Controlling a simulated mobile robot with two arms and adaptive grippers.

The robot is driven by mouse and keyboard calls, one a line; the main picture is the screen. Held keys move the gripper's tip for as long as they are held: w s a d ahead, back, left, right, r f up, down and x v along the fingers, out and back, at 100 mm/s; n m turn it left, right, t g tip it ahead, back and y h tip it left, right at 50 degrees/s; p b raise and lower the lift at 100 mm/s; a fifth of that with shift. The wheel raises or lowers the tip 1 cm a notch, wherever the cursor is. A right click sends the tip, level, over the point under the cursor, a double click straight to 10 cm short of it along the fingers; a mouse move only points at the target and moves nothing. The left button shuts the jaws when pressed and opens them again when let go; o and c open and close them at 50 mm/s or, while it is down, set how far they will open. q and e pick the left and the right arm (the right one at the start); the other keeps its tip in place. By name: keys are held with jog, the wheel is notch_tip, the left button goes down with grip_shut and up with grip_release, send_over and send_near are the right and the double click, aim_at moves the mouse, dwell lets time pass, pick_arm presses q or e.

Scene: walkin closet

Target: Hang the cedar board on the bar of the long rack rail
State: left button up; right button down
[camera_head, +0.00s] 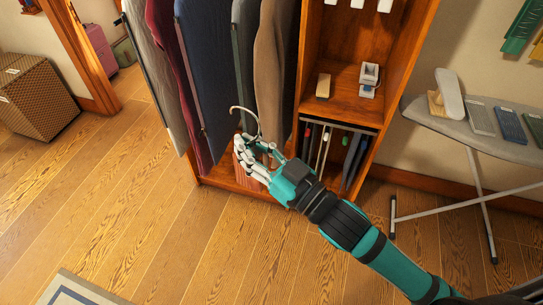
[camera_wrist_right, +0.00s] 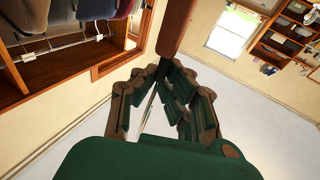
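My right gripper (camera_head: 262,160) is shut on the cedar board (camera_head: 247,176), a reddish, striped piece with a thin pale wire hook (camera_head: 243,108). The hook curves up above the fingers, in front of the hanging garments. The fingers cover part of the board. In the right wrist view, the gripper's fingers (camera_wrist_right: 165,100) close around the board, and a reddish-brown length of it (camera_wrist_right: 177,28) extends beyond them. The bar of the long rack is cut off above the head view. The hook appears apart from any bar. My left gripper is out of view.
Long garments (camera_head: 210,75) hang in the wardrobe just behind the gripper. A shelf column (camera_head: 340,105) stands to their right, with items hanging low inside. An ironing board (camera_head: 480,140) stands at the right. A woven box (camera_head: 35,95) sits at far left.

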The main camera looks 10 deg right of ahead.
jog(key=a+f+n+g+y, duration=0.1)
jog(key=a+f, duration=0.3)
jog(key=a, duration=0.5)
jog(key=d+r+n+g+y, duration=0.5)
jog(key=d+n+g+y, duration=0.1)
jog(key=g, duration=0.3)
jog(key=shift+w+d+n+g, duration=0.3)
jog(key=shift+d, duration=0.55)
jog(key=shift+f, duration=0.1)
